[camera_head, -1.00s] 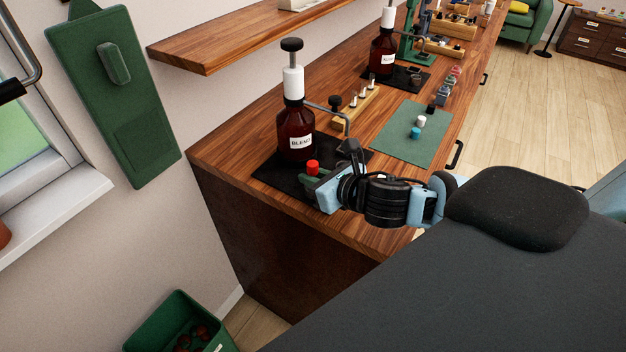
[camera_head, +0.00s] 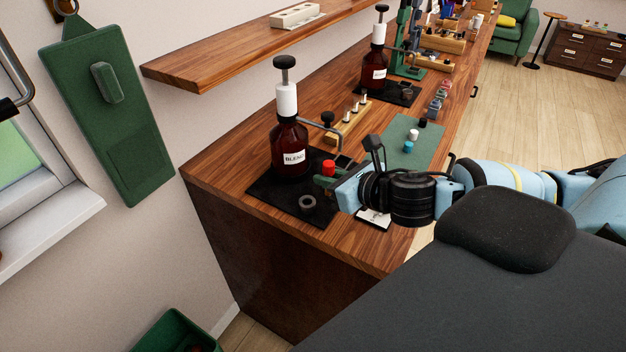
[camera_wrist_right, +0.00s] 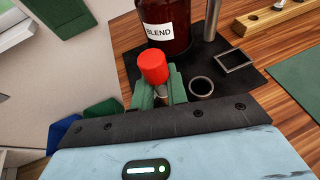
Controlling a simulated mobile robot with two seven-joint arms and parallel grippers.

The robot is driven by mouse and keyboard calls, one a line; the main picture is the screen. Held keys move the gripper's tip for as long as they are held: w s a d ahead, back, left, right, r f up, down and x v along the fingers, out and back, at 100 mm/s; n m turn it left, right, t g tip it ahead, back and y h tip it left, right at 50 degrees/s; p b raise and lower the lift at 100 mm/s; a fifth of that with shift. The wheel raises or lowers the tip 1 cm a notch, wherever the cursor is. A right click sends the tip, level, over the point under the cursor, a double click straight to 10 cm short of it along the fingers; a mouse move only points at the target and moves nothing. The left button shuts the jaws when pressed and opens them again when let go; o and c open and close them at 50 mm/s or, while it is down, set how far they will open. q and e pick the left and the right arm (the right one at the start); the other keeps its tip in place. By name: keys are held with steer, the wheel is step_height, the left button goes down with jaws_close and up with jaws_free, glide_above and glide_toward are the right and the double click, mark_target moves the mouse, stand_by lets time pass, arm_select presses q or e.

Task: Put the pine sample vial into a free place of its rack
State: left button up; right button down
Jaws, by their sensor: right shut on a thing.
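My right gripper (camera_head: 330,180) is shut on a small vial with a red cap (camera_head: 328,167). It holds the vial in front of the brown BLEND bottle, over the black mat. In the right wrist view the red cap (camera_wrist_right: 154,67) stands up between the green fingers (camera_wrist_right: 163,92); the vial's body is mostly hidden and no label on it can be read. A wooden rack (camera_head: 352,121) with several small pegs or vials stands behind on the bench. Further racks (camera_head: 442,44) stand at the far end. I cannot tell which rack is the pine one. My left gripper is not in view.
The BLEND pump bottle (camera_head: 290,150) stands on the black mat (camera_head: 268,190) beside a metal arm. An empty ring (camera_head: 307,203) lies on the mat. A green mat (camera_head: 425,148) holds several small capped items. A wooden shelf (camera_head: 215,62) overhangs the bench's left side.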

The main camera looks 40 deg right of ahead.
steer(key=s+d+p, duration=0.1)
steer(key=d, duration=0.2)
steer(key=s+d+p, duration=0.1)
steer(key=s+d, duration=0.1)
steer(key=s+d+r+p, duration=0.1)
steer(key=s+d+p, duration=0.1)
steer(key=d, duration=0.1)
steer(key=shift+d+r, duration=0.1)
steer(key=shift+d, duration=0.2)
steer(key=shift+s+d, duration=0.35)
steer(key=shift+d, duration=0.05)
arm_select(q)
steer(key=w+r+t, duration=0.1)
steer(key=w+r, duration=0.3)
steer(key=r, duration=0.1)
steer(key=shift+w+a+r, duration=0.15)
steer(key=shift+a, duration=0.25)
arm_select(e)
steer(key=shift+s+d, duration=0.15)
steer(key=shift+d, duration=0.1)
